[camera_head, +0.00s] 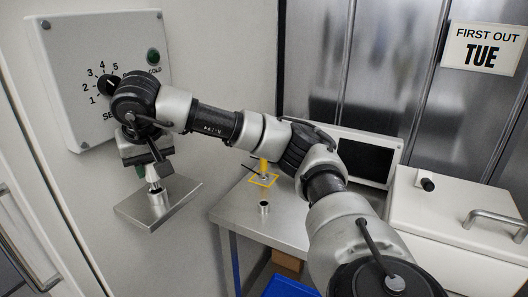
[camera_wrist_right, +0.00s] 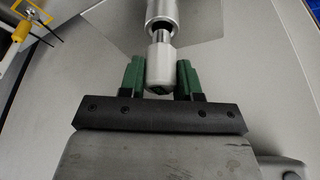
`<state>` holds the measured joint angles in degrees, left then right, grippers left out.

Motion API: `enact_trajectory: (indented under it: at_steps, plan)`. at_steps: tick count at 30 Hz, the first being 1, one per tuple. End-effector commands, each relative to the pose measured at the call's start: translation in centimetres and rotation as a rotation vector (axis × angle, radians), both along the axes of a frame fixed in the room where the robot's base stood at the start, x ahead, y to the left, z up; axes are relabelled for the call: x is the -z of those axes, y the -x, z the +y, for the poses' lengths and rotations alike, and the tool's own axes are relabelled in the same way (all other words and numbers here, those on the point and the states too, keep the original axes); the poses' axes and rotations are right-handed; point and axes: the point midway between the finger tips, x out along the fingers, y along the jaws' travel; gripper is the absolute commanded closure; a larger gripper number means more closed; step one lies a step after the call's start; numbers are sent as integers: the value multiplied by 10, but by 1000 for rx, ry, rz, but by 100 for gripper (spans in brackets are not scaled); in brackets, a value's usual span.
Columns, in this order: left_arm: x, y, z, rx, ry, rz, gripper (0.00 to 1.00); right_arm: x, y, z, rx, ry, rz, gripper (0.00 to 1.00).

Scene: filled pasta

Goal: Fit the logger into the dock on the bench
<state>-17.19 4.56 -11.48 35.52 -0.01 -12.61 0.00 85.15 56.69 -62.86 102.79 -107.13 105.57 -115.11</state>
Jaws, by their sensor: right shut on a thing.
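My right gripper (camera_head: 147,172) is at the left, just above a small metal shelf (camera_head: 180,204) on the wall. In the right wrist view its green fingers (camera_wrist_right: 160,75) are shut on the logger (camera_wrist_right: 160,67), a pale rounded cylinder with a narrower silver stem. The stem lines up with a metal tube holder (camera_wrist_right: 160,9) that stands on the shelf (camera_head: 157,198). The stem meets the tube's dark mouth; I cannot tell how deep it sits. The dock (camera_head: 263,208), a short open metal cup, stands on the bench (camera_head: 236,209), apart from the gripper. My left gripper is out of view.
A yellow post (camera_head: 264,166) with a yellow square outline is behind the dock. A panel with a dial (camera_head: 108,86) is above the gripper. A dark-screened device (camera_head: 367,160) and a white lidded box (camera_head: 455,207) are at right. My right arm spans above the bench.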

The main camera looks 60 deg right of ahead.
Motion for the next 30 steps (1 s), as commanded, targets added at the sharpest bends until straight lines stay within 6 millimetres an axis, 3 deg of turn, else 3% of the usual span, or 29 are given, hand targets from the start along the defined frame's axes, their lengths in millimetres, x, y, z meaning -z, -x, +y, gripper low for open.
enact_trajectory:
  at_steps: [30]
  plan:
    - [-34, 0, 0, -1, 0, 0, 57, -42, 0, 0, 0, 0, 0, 92]
